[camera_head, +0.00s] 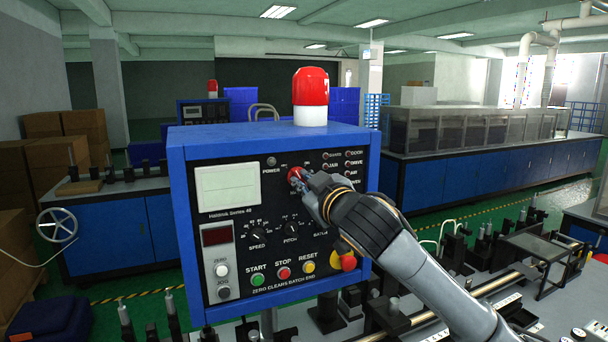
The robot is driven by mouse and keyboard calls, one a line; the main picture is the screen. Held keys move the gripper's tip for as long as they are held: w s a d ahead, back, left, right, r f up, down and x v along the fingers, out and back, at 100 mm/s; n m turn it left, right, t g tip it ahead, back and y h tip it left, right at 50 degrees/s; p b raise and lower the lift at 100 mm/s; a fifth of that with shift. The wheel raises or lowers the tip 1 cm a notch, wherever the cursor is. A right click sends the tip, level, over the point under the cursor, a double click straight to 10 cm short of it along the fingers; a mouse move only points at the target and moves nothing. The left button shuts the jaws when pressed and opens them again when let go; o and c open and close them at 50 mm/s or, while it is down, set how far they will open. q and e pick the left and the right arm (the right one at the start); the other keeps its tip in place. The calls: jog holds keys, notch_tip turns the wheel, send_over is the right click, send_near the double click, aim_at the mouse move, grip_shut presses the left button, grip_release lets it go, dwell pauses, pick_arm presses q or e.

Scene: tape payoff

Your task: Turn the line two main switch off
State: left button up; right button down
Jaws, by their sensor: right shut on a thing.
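The control panel (235,242) stands upright in a blue housing in the middle of the view. Its red main switch (294,175) is at the upper right of the black face, right of the word POWER. My right gripper (301,181) comes in from the lower right and is shut on the red switch. The fingers cover part of the switch and its labels, so I cannot tell which way its handle points. My left gripper is not in view.
A red beacon (311,90) stands on the housing. Below are green START (257,280), red STOP (283,273) and yellow RESET (308,267) buttons. A red knob (348,262) sits close under my right arm. Machine parts crowd the lower right.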

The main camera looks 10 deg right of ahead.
jog(key=shift+n+p, duration=0.7)
jog(key=shift+n, duration=0.8)
jog(key=shift+f, duration=0.1)
jog(key=c, duration=1.4)
grip_release()
jog(key=s+d, duration=0.2)
jog(key=s, duration=0.9)
jog(key=shift+s+d, duration=0.15)
jog(key=shift+s, duration=0.25)
